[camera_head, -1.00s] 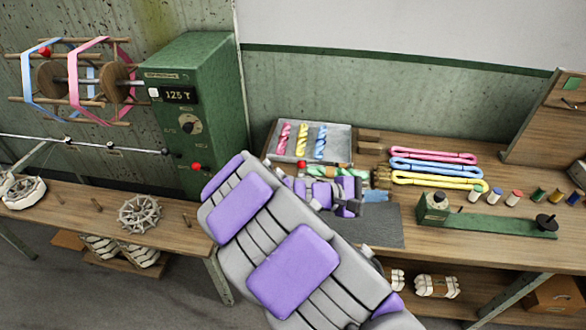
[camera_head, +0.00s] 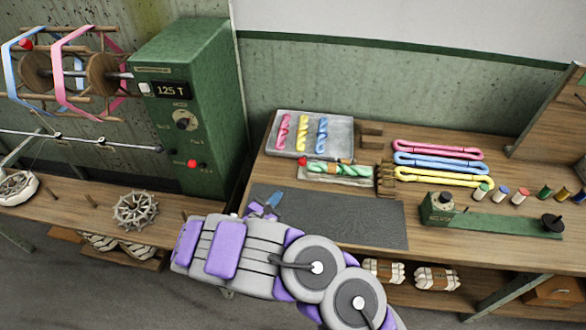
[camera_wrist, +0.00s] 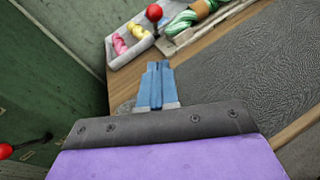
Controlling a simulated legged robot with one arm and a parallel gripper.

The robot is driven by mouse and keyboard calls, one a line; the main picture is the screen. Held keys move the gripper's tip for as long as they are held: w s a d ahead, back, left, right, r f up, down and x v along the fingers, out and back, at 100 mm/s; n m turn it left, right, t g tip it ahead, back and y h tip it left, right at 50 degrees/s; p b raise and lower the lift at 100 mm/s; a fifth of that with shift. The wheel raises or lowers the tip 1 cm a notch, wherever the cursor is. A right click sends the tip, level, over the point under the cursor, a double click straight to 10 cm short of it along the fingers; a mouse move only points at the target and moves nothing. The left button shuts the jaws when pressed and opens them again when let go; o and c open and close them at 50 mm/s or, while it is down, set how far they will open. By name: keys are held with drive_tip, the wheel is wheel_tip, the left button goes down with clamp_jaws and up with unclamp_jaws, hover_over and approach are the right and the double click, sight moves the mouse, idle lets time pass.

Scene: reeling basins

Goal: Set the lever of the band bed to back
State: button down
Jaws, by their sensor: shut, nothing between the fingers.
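The band bed (camera_head: 350,178) looks to be the pale low bed at the back of the bench, with a green and white twisted skein on it. Its lever shows as a red ball knob (camera_head: 303,161) at the bed's left end. The knob also shows at the top of the wrist view (camera_wrist: 154,12); I cannot tell which way the lever leans. My gripper (camera_head: 273,200) has blue fingers, shut and empty. It is over the left part of the dark mat, in front of and left of the knob, apart from it. The fingers also show in the wrist view (camera_wrist: 158,72).
A grey tray (camera_head: 282,152) with pink, yellow and blue twists lies behind the bed. Looped skeins (camera_head: 440,160) lie to the right. A green cabinet (camera_head: 215,60) with another red knob (camera_head: 192,163) stands left. The dark mat (camera_head: 350,222) is clear on its right.

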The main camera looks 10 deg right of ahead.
sight(304, 159)
drive_tip(key=shift+a+f, duration=0.35)
drive_tip(key=shift+d, duration=0.2)
drive_tip(key=shift+w+d, duration=0.3)
drive_tip(key=shift+w, duration=0.1)
drive_tip(key=b+x, duration=0.1)
drive_tip(key=x, duration=0.8)
drive_tip(key=shift+w+f+b, duration=0.15)
drive_tip(key=shift+b, duration=0.25)
drive_tip(key=shift+w+d+r, duration=0.65)
drive_tip(key=shift+d+r, duration=0.05)
drive_tip(key=shift+r, duration=0.1)
drive_tip(key=shift+w+d+r, duration=0.35)
drive_tip(key=shift+d+r, duration=0.05)
drive_tip(key=shift+r, duration=0.05)
